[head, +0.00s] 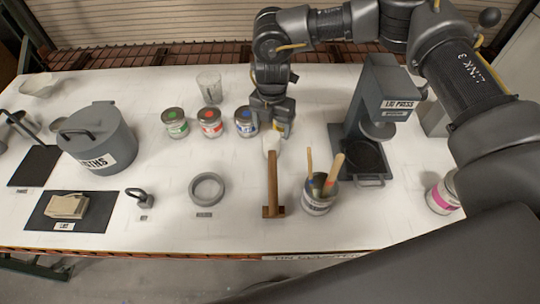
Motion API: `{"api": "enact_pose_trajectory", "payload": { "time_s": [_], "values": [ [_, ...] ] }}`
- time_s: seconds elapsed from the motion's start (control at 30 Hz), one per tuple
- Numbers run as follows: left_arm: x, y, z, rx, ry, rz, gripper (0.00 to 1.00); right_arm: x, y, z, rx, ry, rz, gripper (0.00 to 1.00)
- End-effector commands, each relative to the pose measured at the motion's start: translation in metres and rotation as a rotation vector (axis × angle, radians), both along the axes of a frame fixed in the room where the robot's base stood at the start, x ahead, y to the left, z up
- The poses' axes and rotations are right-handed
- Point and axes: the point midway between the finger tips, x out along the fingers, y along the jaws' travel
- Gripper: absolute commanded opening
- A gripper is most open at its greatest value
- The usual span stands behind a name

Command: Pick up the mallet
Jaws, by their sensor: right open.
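The mallet (272,182) is in the middle of the table in the head view. Its brown wooden shaft runs from a short brown crosspiece at the near end up to a pale, whitish part at the far end. My right gripper (271,136) points down at that pale end, its jaws open. The gripper partly covers the far end, and I cannot tell whether the fingers touch it. My left gripper is not in view.
Cans with green (175,123), red (210,122) and blue (245,121) marks stand left of the gripper. A can with brushes (317,203) stands close right of the mallet, before the lid press (385,95). A grey ring (207,188) lies left.

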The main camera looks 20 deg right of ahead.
Motion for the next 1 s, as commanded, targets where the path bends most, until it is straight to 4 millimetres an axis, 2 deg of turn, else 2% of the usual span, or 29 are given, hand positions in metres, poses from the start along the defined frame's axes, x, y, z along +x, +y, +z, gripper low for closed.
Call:
{"api": "enact_pose_trajectory", "payload": {
  "time_s": [0.03, 0.2, 0.47, 0.57, 0.7, 0.83, 1.0],
  "values": [
    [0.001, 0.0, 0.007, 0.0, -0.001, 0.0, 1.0, -0.002, 0.0, -0.006, -0.002, 0.005, 0.001, 0.74],
    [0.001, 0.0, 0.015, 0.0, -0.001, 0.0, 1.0, -0.001, 0.001, -0.031, 0.0, 0.004, 0.003, 0.74],
    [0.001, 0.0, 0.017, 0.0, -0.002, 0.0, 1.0, -0.001, 0.001, -0.042, 0.002, 0.001, 0.002, 0.74],
    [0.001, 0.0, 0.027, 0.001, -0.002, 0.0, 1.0, -0.003, 0.001, -0.048, 0.001, 0.004, 0.003, 0.74],
    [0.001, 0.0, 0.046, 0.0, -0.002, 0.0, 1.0, -0.005, 0.0, -0.066, 0.0, 0.004, 0.003, 0.74],
    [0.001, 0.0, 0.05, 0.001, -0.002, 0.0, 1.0, -0.004, 0.0, -0.086, 0.0, 0.004, 0.002, 0.74],
    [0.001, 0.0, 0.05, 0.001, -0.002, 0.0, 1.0, -0.003, 0.0, -0.094, 0.003, 0.002, 0.002, 0.74]
  ]
}}
